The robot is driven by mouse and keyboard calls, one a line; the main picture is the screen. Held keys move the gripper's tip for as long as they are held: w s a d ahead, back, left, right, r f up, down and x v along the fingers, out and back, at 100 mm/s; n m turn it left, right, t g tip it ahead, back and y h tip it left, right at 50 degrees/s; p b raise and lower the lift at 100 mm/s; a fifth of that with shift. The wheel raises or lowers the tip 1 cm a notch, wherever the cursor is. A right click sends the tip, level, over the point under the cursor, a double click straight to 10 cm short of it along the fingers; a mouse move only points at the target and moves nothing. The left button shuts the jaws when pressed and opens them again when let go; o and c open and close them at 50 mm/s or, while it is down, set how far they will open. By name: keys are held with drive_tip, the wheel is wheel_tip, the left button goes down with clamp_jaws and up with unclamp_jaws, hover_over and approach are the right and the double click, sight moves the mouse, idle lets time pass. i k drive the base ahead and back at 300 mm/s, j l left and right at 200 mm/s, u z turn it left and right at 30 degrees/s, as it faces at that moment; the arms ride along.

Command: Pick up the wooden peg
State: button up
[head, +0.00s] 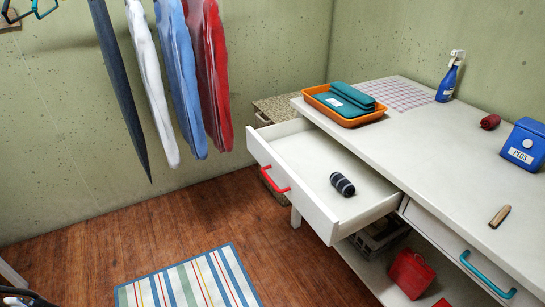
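The wooden peg (500,216) is a small light-brown piece lying on the white tabletop (445,160), near its front edge at the right. It lies in front of the blue box labelled PEGS (526,145) and above the closed drawer with the teal handle (488,275). Nothing covers or touches the peg. I cannot make out my gripper in this view. A dark shape (22,297) is cut off at the bottom left corner, and I cannot tell what it is.
A drawer with a red handle (274,180) stands open, holding a dark striped roll (342,184). An orange tray (344,104), a blue spray bottle (449,80) and a dark red roll (490,121) are on the tabletop. Clothes (178,75) hang left. A striped rug (188,283) lies on the floor.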

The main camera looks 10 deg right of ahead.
sight(500, 216)
drive_tip(key=z, duration=1.6)
drive_tip(key=i+l+u, duration=0.2)
drive_tip(key=i+l, duration=0.25)
drive_tip(key=l, duration=0.2)
drive_tip(key=i+l+u, duration=0.2)
drive_tip(key=i+l, duration=0.15)
drive_tip(key=l, duration=0.3)
